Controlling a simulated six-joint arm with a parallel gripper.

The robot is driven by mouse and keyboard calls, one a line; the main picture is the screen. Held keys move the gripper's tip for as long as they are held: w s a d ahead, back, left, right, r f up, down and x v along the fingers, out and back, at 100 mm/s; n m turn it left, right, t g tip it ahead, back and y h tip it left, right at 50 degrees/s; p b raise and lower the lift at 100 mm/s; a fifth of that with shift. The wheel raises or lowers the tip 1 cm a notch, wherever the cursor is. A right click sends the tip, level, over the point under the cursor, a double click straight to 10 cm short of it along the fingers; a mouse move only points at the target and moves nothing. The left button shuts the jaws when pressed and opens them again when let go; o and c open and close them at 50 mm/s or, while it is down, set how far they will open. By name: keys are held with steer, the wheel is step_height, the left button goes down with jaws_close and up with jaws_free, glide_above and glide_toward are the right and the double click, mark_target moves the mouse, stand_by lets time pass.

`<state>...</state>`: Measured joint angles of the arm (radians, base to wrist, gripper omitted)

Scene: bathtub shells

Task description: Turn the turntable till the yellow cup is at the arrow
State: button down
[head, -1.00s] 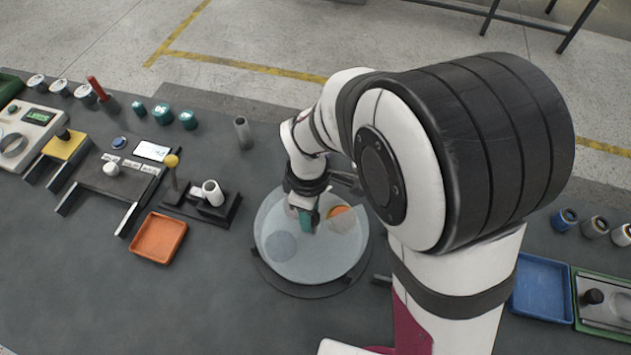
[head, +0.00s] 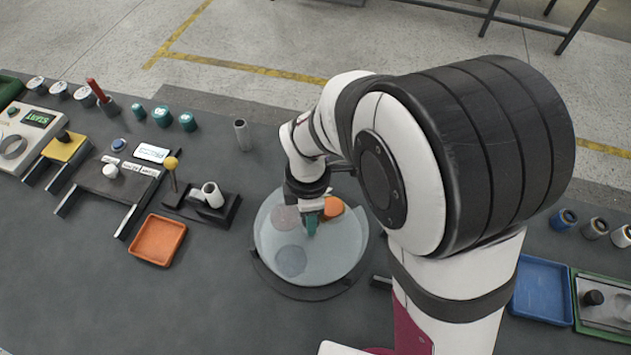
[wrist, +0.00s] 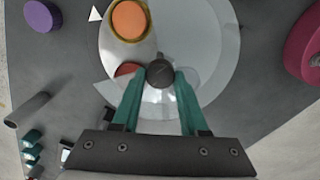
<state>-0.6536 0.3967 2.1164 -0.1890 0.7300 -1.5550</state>
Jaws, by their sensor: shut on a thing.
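The turntable (head: 335,262) is a pale round disc on a dark base in front of my arm. An orange cup top (head: 332,207) shows at its far right; in the wrist view an orange cup top with a yellow rim (wrist: 129,20) lies close beside the white arrow (wrist: 95,14). I cannot tell for sure that this is the yellow cup. A reddish round top (wrist: 130,69) is partly hidden by my gripper. A pinkish disc (head: 286,217) and a grey disc (head: 291,261) also show. My gripper (wrist: 160,82), with teal fingers, is shut on a dark round knob (wrist: 160,73).
An orange tray (head: 158,239) and a black stand with a white cylinder (head: 212,194) are left of the turntable. A grey upright tube (head: 242,134) stands behind it. A blue tray (head: 541,288) is at the right. Bare tabletop lies at front left.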

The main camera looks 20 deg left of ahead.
steer(key=shift+n, duration=1.9)
steer(key=shift+c, duration=2.1)
jaws_free()
step_height(320, 180, up, 16)
